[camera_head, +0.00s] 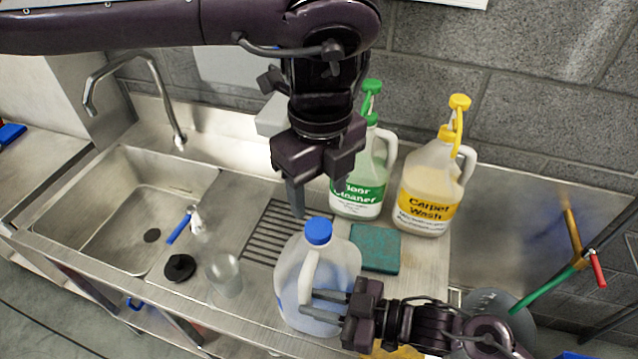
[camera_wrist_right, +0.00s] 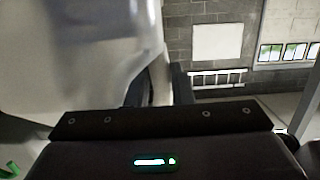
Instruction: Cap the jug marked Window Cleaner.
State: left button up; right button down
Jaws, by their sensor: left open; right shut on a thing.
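A translucent jug with pale blue liquid (camera_head: 333,262) stands at the counter's front; no label on it shows, so I cannot read its marking. A blue cap (camera_head: 318,231) sits at the top of its neck; I cannot tell how firmly it is seated. My right gripper (camera_head: 310,303) is shut on the jug's handle from the right. The jug also fills the left of the right wrist view, pale and blurred (camera_wrist_right: 75,50). My left gripper (camera_head: 319,197) is open and empty, pointing down above and just behind the blue cap.
Floor Cleaner (camera_head: 360,197) and Carpet Wash (camera_head: 425,190) jugs with pump tops stand behind. A green pad (camera_head: 376,248) lies right of the jug. A clear glass (camera_head: 223,275), a black stopper (camera_head: 180,267) and a blue-handled tool (camera_head: 180,228) are left, near the sink (camera_head: 125,190).

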aim_at(318, 227)
pick_arm(q)
jog(key=shift+n, duration=1.1)
jog(key=shift+w+f, duration=0.1)
jog(key=shift+f, duration=3.85)
